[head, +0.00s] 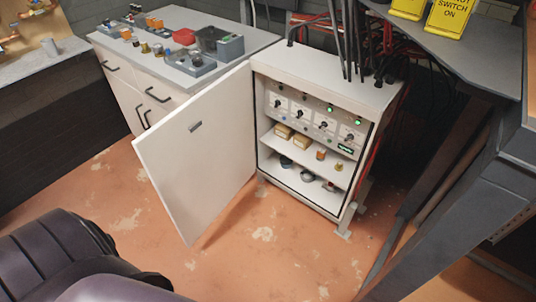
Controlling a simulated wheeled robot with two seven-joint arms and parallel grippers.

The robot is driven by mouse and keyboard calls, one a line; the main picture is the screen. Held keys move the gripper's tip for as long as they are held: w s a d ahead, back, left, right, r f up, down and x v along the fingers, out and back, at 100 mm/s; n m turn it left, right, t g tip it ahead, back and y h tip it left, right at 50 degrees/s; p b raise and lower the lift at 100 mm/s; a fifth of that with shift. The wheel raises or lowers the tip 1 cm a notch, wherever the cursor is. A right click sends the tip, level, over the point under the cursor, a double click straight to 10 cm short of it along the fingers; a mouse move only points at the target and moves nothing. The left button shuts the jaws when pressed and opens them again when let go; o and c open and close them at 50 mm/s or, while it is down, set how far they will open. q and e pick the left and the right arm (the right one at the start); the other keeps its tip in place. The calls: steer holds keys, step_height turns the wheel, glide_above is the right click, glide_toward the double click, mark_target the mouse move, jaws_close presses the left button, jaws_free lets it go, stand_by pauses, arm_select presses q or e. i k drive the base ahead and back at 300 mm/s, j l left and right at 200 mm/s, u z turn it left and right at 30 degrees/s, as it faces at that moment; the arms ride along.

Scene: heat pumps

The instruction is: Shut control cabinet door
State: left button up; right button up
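The white control cabinet (328,80) stands on the floor right of the middle in the head view. Its door (195,155) is wide open, swung out to the left from the cabinet's left edge, with a small dark latch (195,126) on its face. Inside, a panel with dark knobs and green lights (310,117) sits above shelves that hold small boxes and round parts. Neither of my grippers shows in the view. Dark rounded parts at the bottom left look like my own body, apart from the door.
A drawer counter (125,95) with small parts on top stands behind the door. A grey tabletop (470,60) with yellow signs (452,18) and a thick grey post (450,220) are at the right. The orange floor (270,245) before the cabinet is clear.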

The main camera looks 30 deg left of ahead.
mark_target(195, 175)
steer(key=j+z, duration=0.25)
steer(key=j, duration=0.4)
steer(key=j+z, duration=0.25)
steer(key=j, duration=0.4)
steer(key=k+j+z, duration=0.25)
steer(key=j, duration=0.35)
steer(key=k+j, duration=0.1)
steer(key=j, duration=0.55)
steer(key=k+j, duration=0.1)
steer(key=j, duration=0.5)
steer(key=k+j, duration=0.1)
steer(key=j, duration=0.55)
steer(key=k+j, duration=0.1)
steer(key=j, duration=0.55)
